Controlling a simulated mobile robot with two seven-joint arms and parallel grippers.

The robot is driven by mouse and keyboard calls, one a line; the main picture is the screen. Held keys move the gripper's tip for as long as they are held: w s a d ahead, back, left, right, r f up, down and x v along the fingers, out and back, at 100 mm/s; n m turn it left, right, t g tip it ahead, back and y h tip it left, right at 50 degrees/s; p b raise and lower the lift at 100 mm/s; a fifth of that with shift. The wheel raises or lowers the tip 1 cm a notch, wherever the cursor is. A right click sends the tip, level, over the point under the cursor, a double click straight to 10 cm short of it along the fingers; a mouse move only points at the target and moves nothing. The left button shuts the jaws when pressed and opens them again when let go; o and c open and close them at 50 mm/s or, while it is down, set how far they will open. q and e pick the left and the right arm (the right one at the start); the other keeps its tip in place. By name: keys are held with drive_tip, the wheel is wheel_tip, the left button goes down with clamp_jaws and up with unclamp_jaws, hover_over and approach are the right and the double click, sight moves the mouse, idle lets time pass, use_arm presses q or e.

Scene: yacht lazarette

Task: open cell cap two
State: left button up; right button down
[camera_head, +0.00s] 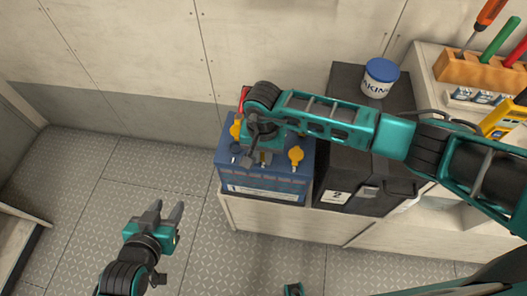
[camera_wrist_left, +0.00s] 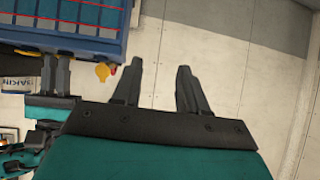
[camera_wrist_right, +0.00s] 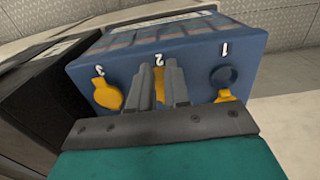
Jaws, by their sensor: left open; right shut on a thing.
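The blue battery (camera_head: 262,184) stands on a low ledge, its cells numbered 1, 2 and 3 in the right wrist view (camera_wrist_right: 135,45). My right gripper (camera_head: 262,157) is over the middle of its top, shut on yellow cell cap two (camera_wrist_right: 160,92), mostly hidden between the fingers. Cell cap one (camera_wrist_right: 226,96) is swung open beside its dark round hole (camera_wrist_right: 224,78). Cell cap three (camera_head: 296,156) looks closed; it also shows in the right wrist view (camera_wrist_right: 107,95). My left gripper (camera_head: 168,212) is open and empty, low over the floor to the left.
A black box (camera_head: 345,203) marked 2 stands right of the battery, with a white, blue-lidded tub (camera_head: 380,78) behind on a dark surface. A wooden tool holder (camera_head: 470,70) is at the far right. The floor (camera_head: 90,195) at left is clear.

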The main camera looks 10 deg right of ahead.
drive_tip(key=shift+w+d+r, duration=0.1)
drive_tip(key=shift+w, duration=0.15)
